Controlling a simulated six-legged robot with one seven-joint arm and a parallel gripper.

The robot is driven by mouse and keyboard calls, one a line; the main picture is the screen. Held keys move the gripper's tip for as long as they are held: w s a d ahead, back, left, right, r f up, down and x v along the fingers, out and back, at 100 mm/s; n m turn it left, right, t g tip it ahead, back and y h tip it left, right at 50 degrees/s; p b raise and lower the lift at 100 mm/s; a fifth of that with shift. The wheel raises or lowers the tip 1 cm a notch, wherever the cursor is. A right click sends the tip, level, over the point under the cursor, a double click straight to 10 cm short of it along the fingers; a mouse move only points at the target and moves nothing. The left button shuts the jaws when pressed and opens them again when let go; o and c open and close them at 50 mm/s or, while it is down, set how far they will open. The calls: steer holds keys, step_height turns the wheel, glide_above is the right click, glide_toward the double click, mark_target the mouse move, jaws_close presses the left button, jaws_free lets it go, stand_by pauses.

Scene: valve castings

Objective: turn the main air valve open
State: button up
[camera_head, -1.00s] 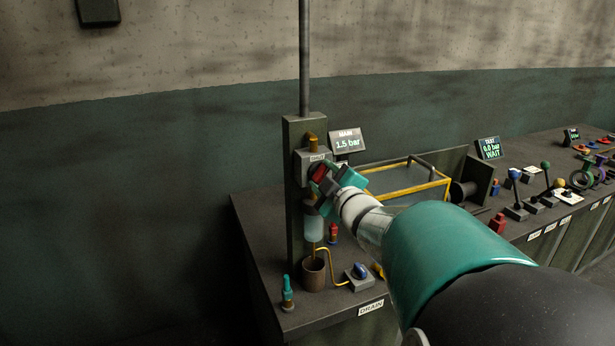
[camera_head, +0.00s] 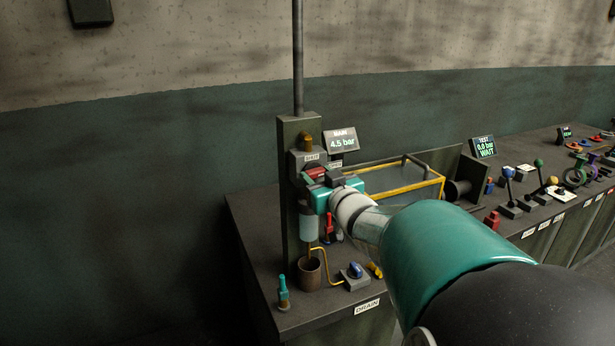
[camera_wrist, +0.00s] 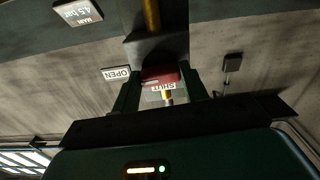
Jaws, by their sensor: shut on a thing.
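The main air valve's red handle (camera_head: 315,174) is on the grey block of the post at the bench's left end. It also shows in the wrist view (camera_wrist: 160,74), lying crosswise between my fingers. My gripper (camera_head: 320,182) is shut on this handle, partly hiding it. In the wrist view a SHUT label (camera_wrist: 162,87) is just below the handle and an OPEN label (camera_wrist: 117,74) is to its left. The MAIN display (camera_head: 341,141) beside the post reads 4.5 bar.
A clear bowl (camera_head: 309,226) hangs below the valve, above a brown cup (camera_head: 309,273). A blue drain knob (camera_head: 355,270) and a teal bottle (camera_head: 283,292) stand near the front edge. A yellow-framed guard (camera_head: 400,184) is to the right. The TEST display (camera_head: 483,147) reads 0.0 bar, WAIT.

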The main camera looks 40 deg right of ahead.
steer(key=shift+m, duration=0.5)
steer(key=o, duration=1)
steer(key=v, duration=1.4)
steer(key=shift+w, duration=0.1)
